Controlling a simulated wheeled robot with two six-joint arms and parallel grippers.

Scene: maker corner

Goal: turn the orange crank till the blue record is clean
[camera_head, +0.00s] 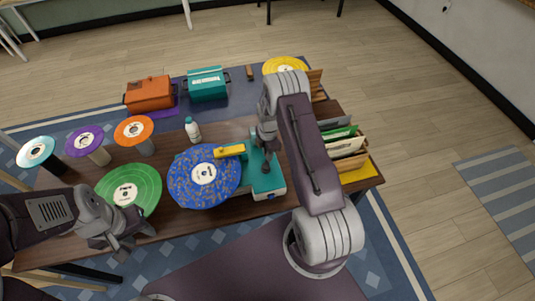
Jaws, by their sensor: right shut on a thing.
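The blue record (190,183) lies flat on the teal machine (268,184), with a white centre label. Brown-orange specks cover much of its surface. A yellow arm (230,151) reaches from the machine over the record's edge. My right gripper (267,150) points down at the machine's top, to the right of the record, and is shut. The orange crank is hidden by the gripper and arm there; the grip itself cannot be seen clearly. My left gripper (128,244) is empty beside the green record at the table's front left, its fingers apart.
The green record (140,180) lies left of the blue one. Several records on stands, a white bottle (192,131), and orange (149,92) and teal (207,84) cases stand behind. A yellow record (285,65) and a sleeve rack (345,146) are at right.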

